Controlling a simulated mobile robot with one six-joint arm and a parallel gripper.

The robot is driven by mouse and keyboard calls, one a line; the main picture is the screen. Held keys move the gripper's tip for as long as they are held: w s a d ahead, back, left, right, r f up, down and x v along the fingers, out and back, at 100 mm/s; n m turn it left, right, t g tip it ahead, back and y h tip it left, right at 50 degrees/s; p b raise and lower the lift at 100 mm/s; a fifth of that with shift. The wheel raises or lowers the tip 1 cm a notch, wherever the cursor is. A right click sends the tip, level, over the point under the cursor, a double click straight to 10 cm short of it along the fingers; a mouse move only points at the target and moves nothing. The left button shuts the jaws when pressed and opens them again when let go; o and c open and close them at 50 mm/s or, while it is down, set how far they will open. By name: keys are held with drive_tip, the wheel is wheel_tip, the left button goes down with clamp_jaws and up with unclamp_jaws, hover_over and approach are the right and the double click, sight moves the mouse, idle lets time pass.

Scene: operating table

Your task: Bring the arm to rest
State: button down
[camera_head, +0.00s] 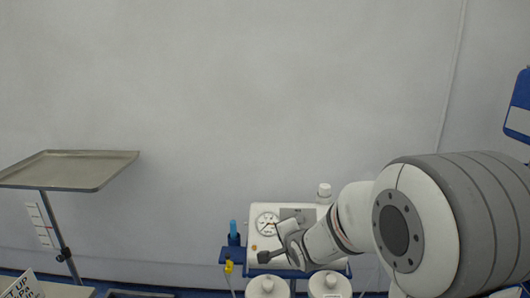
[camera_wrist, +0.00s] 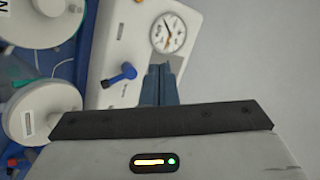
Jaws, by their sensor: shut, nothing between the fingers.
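My gripper (camera_head: 266,257) shows in the head view at the lower middle, at the end of my white and grey arm, which reaches in from the right. The gripper is in front of a white device with a round gauge (camera_head: 267,223). In the wrist view my gripper (camera_wrist: 161,68) has its two dark blue-grey fingers together, with nothing held. The device's front, with its gauge (camera_wrist: 168,33), lies beyond the fingertips. I cannot tell the exact gap between them.
White round canisters (camera_head: 267,287) stand below the gripper, and one shows at left in the wrist view (camera_wrist: 42,112). A blue knob (camera_wrist: 120,75) is on the device. A metal tray on a stand (camera_head: 70,169) is at far left. Open space lies above the device.

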drive_tip(key=s+d+r+n+g+h+p, duration=0.1)
drive_tip(key=s+d+r+n+g+p, duration=0.2)
drive_tip(key=s, duration=0.6)
drive_tip(key=s+d+r+n+g+h+p, duration=0.1)
drive_tip(key=s+r+n, duration=0.4)
drive_tip(key=s, duration=0.5)
drive_tip(key=s+d+r+n+g+p, duration=0.4)
drive_tip(key=s+d+r+p, duration=0.2)
drive_tip(key=s, duration=0.3)
drive_tip(key=shift+s+r+g+h, duration=0.3)
drive_tip(key=shift+s+h, duration=0.05)
drive_tip(key=shift+h, duration=0.05)
drive_tip(key=shift+d, duration=0.1)
